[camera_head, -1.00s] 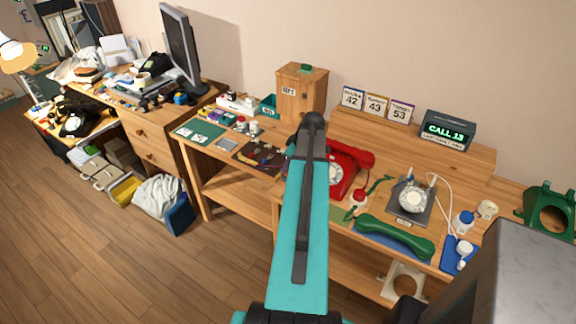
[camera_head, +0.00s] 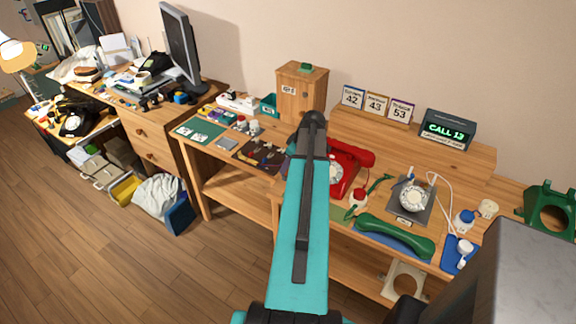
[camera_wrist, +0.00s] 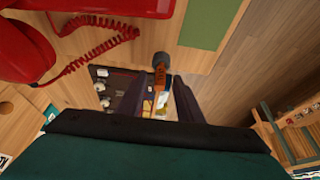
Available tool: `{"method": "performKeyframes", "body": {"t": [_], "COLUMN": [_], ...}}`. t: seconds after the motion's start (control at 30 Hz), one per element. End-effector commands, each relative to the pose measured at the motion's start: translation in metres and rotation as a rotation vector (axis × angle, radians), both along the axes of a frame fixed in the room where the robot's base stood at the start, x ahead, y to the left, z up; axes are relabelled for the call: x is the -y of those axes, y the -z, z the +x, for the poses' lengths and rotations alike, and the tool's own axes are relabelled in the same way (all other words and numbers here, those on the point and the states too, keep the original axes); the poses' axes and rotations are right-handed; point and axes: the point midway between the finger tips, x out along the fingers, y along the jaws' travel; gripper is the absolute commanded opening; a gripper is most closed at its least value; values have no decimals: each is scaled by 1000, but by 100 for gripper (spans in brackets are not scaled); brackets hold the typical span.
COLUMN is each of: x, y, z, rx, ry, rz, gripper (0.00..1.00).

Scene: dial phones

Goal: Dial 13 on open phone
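The opened phone (camera_head: 427,211) is a grey base with a bare white rotary dial (camera_head: 413,198), on the right part of the bench. Its green handset (camera_head: 395,236) seems to be the one lying in front on a blue mat. A green shell (camera_head: 562,222) stands at the far right. A display (camera_head: 447,131) reads "CALL 13". My gripper (camera_wrist: 160,82) shows in the wrist view with its dark fingers apart, over the bench near the red phone (camera_wrist: 120,8). A brown-handled tool with a dark round end (camera_wrist: 159,72) appears between the fingers; contact is unclear. In the head view my arm hides the gripper.
The red phone also shows in the head view (camera_head: 350,164), left of the opened phone, with a coiled cord. Cards 42, 43 and 53 (camera_head: 376,104) stand behind.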

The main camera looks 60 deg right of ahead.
Motion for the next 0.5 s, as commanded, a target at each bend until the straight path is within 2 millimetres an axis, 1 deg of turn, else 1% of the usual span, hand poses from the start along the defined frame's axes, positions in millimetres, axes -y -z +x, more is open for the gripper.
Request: {"method": "performKeyframes", "body": {"t": [0.17, 0.5], "x": [0, 0], "y": [-10, -42], "z": [-5, -19], "rx": [1, 1], "ry": [1, 2], "rz": [-2, -2], "gripper": [33, 33]}}
